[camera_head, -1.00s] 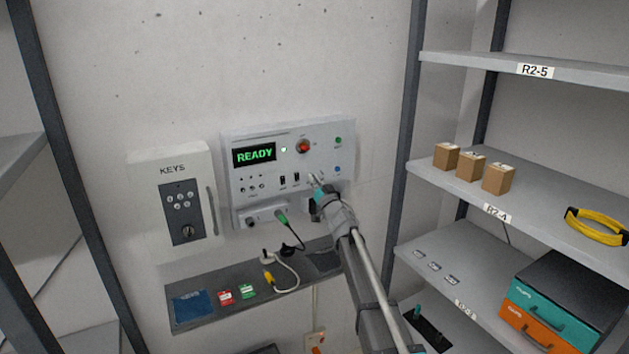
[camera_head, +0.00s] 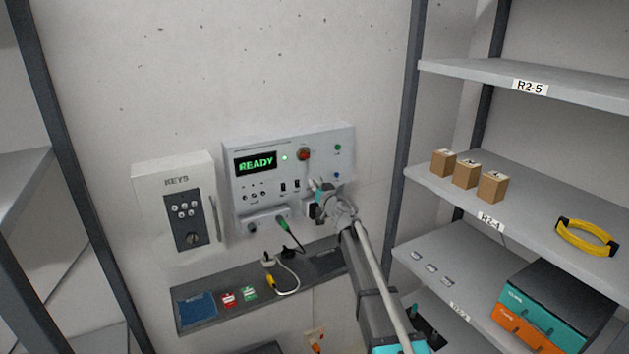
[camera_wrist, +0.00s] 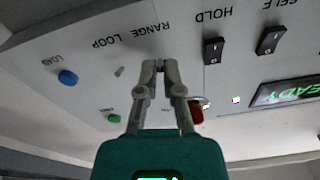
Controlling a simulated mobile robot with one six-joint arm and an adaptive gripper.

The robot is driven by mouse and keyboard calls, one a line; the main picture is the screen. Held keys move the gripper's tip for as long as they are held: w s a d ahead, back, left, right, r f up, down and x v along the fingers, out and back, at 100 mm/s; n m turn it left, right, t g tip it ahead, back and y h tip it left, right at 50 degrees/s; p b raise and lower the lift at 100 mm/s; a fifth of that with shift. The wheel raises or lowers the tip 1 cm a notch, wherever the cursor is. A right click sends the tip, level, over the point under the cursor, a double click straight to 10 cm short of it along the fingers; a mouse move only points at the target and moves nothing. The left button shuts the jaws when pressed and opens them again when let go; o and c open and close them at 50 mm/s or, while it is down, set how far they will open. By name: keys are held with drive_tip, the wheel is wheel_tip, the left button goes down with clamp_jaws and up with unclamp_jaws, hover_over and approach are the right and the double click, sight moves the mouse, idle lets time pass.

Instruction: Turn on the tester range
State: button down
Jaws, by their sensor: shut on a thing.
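The tester (camera_head: 240,205) is a grey box on the wall with a green "READY" display (camera_head: 256,163). The display shows partly at the right edge of the wrist view (camera_wrist: 285,92). My gripper (camera_wrist: 160,66) is shut at the panel, its fingertips together just below the word "RANGE". The range switch is hidden between the fingertips, so its position cannot be seen. In the head view my gripper (camera_head: 316,185) touches or nearly touches the panel's lower right. A small loop toggle (camera_wrist: 120,71) stands beside the fingertips. Rocker switches hold (camera_wrist: 213,49) and self (camera_wrist: 270,40) are to the right.
A red knob (camera_wrist: 196,112), a green button (camera_wrist: 114,118) and a blue button (camera_wrist: 68,77) stick out near my fingers. A key box (camera_head: 178,205) hangs left. A ledge (camera_head: 210,317) with cables and cards lies below. Shelves (camera_head: 540,95) stand right.

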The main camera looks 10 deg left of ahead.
drive_tip(key=shift+w+r+g+h+p, duration=0.1)
drive_tip(key=shift+r+g+h+p, duration=0.55)
drive_tip(key=shift+p, duration=1.05)
drive_tip(key=shift+w+r+g+h+p, duration=0.1)
drive_tip(key=shift+g+h+p, duration=0.35)
drive_tip(key=shift+g+p, duration=0.9)
drive_tip(key=shift+g+h+p, duration=0.3)
drive_tip(key=shift+h+p, duration=0.2)
drive_tip(key=shift+p, duration=1.3)
drive_tip(key=c, duration=0.8)
unclamp_jaws()
drive_tip(key=shift+s+f+t+y+b, duration=0.15)
drive_tip(key=shift+f+t+y+b, duration=0.2)
drive_tip(key=shift+b, duration=0.65)
drive_tip(key=shift+f+t+y+b, duration=0.1)
drive_tip(key=shift+t+y+b, duration=0.25)
drive_tip(key=shift+b, duration=0.7)
drive_tip(key=shift+f+t+y+b, duration=0.2)
drive_tip(key=shift+t+y+b, duration=0.4)
drive_tip(key=shift+b, duration=0.95)
drive_tip(key=shift+f+t+y+b, duration=0.25)
drive_tip(key=shift+t+b, duration=0.65)
drive_tip(key=shift+b, duration=0.6)
drive_tip(key=shift+f+t+y+b, duration=0.25)
drive_tip(key=shift+t+y+b, duration=0.4)
drive_tip(key=shift+b, duration=1.05)
drive_tip(key=shift+f+t+y+b, duration=0.2)
drive_tip(key=shift+t+y+b, duration=0.2)
drive_tip(key=shift+t+b, duration=0.85)
